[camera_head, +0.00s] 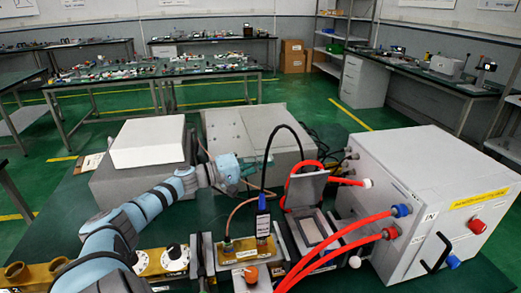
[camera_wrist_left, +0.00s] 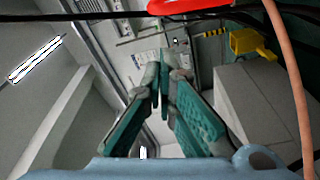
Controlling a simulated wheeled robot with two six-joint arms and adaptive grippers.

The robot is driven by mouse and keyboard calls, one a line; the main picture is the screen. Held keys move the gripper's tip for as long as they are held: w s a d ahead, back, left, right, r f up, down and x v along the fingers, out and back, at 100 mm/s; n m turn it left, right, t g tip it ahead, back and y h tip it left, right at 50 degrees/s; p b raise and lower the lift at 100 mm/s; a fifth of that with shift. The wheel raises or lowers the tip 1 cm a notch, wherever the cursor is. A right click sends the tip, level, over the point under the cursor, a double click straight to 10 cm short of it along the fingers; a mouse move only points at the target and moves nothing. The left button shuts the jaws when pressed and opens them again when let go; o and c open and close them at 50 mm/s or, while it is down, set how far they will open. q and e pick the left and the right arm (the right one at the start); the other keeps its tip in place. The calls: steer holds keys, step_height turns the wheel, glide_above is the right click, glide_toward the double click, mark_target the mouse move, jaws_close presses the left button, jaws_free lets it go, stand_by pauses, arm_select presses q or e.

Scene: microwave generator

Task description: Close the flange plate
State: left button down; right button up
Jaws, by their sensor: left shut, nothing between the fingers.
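The flange plate (camera_head: 306,188) is a grey square plate that stands raised, tilted up, at the back of a rectangular flange opening (camera_head: 312,230) in the head view. The opening is uncovered. My left gripper (camera_head: 248,180) is to the left of the plate, apart from it, behind the brass parts. In the left wrist view its two green-padded fingers (camera_wrist_left: 163,68) meet at the tips with nothing between them. The plate cannot be made out for sure in the wrist view. My right gripper is not in view.
Red hoses (camera_head: 340,238) run from the white generator box (camera_head: 430,200) past the flange. A black cable (camera_head: 268,150) arches between my left gripper and the plate. A brass block with a blue-topped part (camera_head: 262,222) stands left of the flange. Grey boxes (camera_head: 255,135) stand behind.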

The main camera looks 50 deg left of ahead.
mark_target(303, 185)
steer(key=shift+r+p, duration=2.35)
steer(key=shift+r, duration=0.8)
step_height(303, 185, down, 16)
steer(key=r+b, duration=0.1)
steer(key=b, duration=1.5)
arm_select(q)
steer(key=p+x, duration=0.4)
steer(key=x, duration=0.5)
steer(key=shift+n, duration=0.3)
steer(key=shift+s+d+f+p, duration=0.15)
steer(key=shift+s+d+f, duration=0.4)
steer(key=shift+s, duration=0.2)
steer(key=shift+s+d+f+p, duration=0.15)
steer(key=shift+s+d+f, duration=0.45)
steer(key=shift+s, duration=0.2)
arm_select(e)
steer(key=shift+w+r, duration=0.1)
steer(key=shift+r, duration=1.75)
